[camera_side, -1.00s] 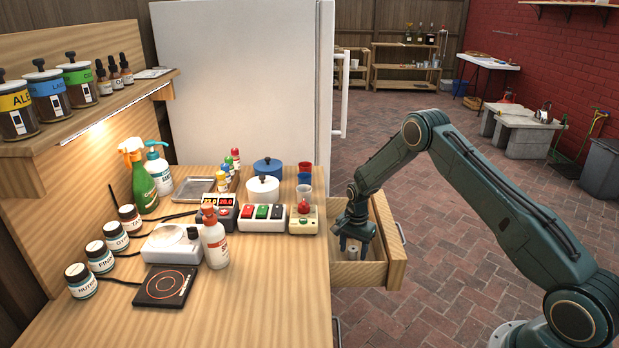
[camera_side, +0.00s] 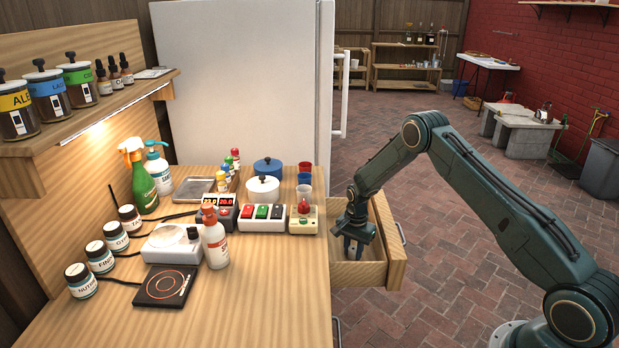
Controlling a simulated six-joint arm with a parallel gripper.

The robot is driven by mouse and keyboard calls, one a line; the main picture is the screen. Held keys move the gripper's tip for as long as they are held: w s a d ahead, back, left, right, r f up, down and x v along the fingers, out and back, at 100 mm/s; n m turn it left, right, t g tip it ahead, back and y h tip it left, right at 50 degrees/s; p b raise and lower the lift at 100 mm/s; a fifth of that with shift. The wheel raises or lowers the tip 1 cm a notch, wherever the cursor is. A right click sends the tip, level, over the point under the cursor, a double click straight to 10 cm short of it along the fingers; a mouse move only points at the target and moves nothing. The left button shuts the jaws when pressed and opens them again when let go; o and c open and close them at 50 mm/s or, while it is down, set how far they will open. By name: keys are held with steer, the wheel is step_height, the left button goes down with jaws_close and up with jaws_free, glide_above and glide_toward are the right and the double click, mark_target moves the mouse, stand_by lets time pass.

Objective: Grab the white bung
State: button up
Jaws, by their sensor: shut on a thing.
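My gripper (camera_side: 353,249) points down inside the open wooden drawer (camera_side: 396,272) at the right side of the bench. It is shut on a small pale thing, the white bung (camera_side: 352,254), of which only a little shows between the fingers. The fingers and the drawer's walls hide the rest. I cannot tell whether the bung touches the drawer floor.
The drawer's walls and front panel stand close around my gripper. The bench's front part is clear.

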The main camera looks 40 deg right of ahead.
mark_target(353, 249)
step_height(353, 249, up, 20)
stand_by(0.9)
stand_by(0.5)
